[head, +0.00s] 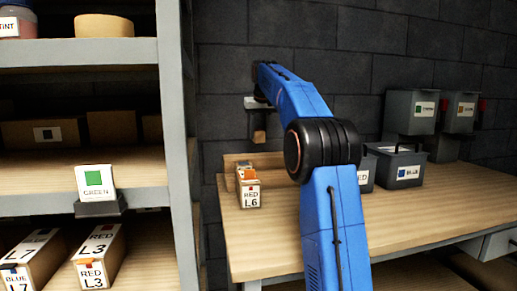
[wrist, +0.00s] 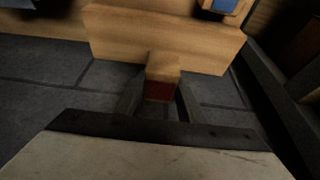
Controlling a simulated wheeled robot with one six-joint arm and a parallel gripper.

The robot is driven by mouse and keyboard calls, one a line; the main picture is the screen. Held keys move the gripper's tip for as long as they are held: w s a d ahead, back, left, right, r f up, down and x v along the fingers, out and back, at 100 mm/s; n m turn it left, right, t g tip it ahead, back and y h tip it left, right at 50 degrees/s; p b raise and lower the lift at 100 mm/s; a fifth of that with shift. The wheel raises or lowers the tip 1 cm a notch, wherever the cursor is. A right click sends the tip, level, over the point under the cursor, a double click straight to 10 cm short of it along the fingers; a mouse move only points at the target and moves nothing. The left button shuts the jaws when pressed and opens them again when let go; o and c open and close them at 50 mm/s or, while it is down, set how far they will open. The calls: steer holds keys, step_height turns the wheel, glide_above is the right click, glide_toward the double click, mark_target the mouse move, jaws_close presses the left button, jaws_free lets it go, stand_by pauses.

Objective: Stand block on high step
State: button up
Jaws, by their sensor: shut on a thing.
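My gripper (head: 258,108) hangs above the back left of the workbench, pointing down. It is shut on a small wooden block (head: 259,133). In the wrist view the block (wrist: 163,69) sits between the two dark fingers of my gripper (wrist: 160,88) and shows a dark red face. A plain wooden piece, which looks like the step (head: 232,160), stands at the bench's back left, below the held block. In the wrist view this wooden piece (wrist: 150,35) lies just beyond the block. I cannot tell whether they touch, nor which level is the high one.
A box labelled RED L6 (head: 250,193) with small pieces stands in front of the step. A grey BLUE bin (head: 402,168) and stacked bins (head: 412,112) stand at the right. A shelf unit (head: 178,130) borders the bench's left. The bench front (head: 262,245) is clear.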

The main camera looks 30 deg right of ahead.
mark_target(260, 131)
steer(key=shift+f, duration=2.9)
steer(key=shift+f, duration=0.1)
steer(key=o, duration=1.1)
steer(key=shift+c, duration=0.2)
steer(key=v, duration=1.2)
steer(key=shift+s, duration=0.1)
